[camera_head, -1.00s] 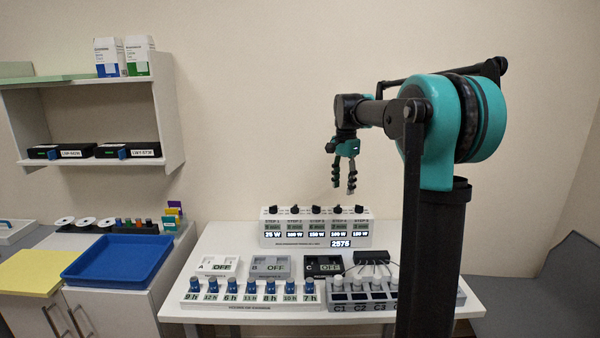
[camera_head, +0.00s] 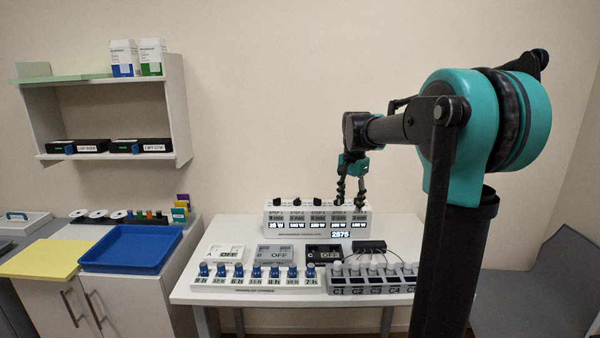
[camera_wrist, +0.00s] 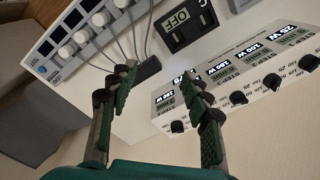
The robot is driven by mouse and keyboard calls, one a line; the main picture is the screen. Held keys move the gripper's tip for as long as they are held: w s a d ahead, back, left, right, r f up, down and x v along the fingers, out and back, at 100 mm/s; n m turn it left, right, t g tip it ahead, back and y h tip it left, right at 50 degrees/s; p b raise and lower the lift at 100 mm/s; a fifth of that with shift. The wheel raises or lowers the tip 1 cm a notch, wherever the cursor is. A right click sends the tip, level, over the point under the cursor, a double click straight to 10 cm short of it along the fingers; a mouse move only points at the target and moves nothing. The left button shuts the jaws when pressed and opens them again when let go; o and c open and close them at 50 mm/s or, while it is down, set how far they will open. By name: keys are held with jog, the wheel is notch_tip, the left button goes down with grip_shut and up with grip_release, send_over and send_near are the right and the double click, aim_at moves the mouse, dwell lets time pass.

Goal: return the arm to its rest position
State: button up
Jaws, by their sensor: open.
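My gripper (camera_head: 350,192) hangs from my arm with its fingers pointing down, at the right part of the white step panel (camera_head: 285,232). In the wrist view, my gripper (camera_wrist: 160,88) shows its two fingers spread apart, with nothing between them. The white step panel (camera_wrist: 270,100) lies beyond the right finger there and is partly hidden by it. I cannot tell from the head view how far the fingers are from the panel's knobs. My arm's teal joint is at the right in the head view.
On the white table (camera_head: 210,292) stand a row of blue-topped dials (camera_head: 251,284), a black OFF box (camera_head: 323,255) and the C1–C5 block (camera_head: 372,288) with cables. A blue tray (camera_head: 130,268) and a wall shelf (camera_head: 180,110) are at left. The wall area above the table is clear.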

jog(key=s+d+f+n+t, duration=0.1)
jog(key=s+f+n, duration=0.3)
jog(key=s+f, duration=0.6)
jog(key=s+d+f+n+t, duration=0.2)
jog(key=s+f+n, duration=0.3)
jog(key=s+f, duration=0.6)
jog(key=s, duration=0.5)
jog(key=shift+s, duration=0.25)
